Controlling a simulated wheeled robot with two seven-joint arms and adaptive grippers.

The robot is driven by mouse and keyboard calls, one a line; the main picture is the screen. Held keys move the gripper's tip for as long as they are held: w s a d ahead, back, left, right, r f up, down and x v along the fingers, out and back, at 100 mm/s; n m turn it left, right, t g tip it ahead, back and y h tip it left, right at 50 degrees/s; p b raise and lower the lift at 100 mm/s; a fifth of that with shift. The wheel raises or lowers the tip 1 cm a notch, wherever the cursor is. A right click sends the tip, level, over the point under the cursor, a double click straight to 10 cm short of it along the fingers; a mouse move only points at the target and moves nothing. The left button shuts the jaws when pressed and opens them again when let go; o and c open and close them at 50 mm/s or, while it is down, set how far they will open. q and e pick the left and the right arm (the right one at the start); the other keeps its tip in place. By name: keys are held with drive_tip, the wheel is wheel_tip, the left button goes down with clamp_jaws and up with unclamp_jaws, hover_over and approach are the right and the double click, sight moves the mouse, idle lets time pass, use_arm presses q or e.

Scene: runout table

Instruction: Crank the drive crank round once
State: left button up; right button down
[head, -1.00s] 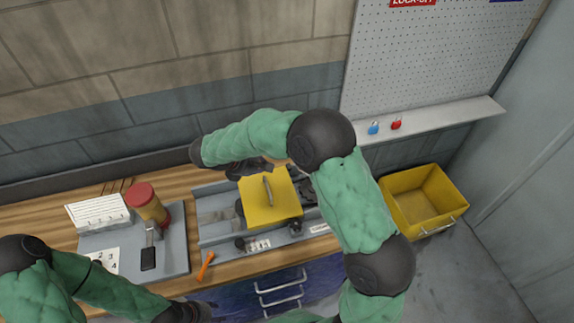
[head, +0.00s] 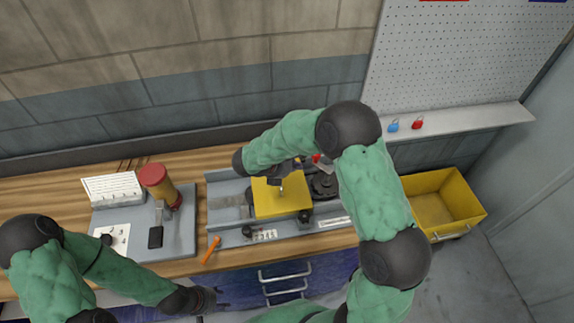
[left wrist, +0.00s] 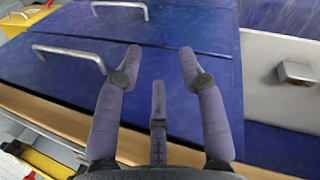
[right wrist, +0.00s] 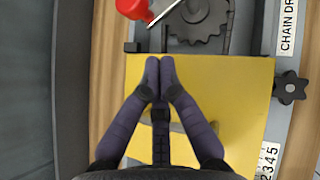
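A red knob with a thin metal rod (right wrist: 133,8) shows at the top of the right wrist view, beside a dark toothed wheel (right wrist: 198,22). I take it for the drive crank. The red part (head: 317,158) also shows in the head view, just right of my right gripper (head: 288,172). My right gripper is over the yellow cover (head: 283,203). In the right wrist view its fingertips (right wrist: 160,68) meet, with nothing seen between them; the cover's handle (right wrist: 178,127) lies beneath. My left gripper (left wrist: 161,55) is open and empty before the blue drawers (left wrist: 165,30).
An orange tool (head: 212,249) lies near the front edge. A yellow bin (head: 437,207) stands at right. A blue padlock (head: 393,125) and red padlock (head: 417,122) are on the shelf.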

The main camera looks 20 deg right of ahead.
drive_tip(key=shift+w+d+f, duration=0.1)
drive_tip(key=shift+w+d, duration=0.1)
drive_tip(key=shift+d, duration=0.55)
drive_tip(key=shift+w+d+f, duration=0.15)
drive_tip(key=shift+w+d, duration=0.1)
drive_tip(key=shift+d, duration=0.45)
drive_tip(key=shift+w+d+f, duration=0.1)
drive_tip(key=shift+w+d, duration=0.1)
drive_tip(key=shift+d, duration=0.55)
drive_tip(key=shift+w+d+m+g, duration=0.35)
drive_tip(key=shift+w+m+g, duration=0.15)
drive_tip(key=shift+m+g, duration=0.3)
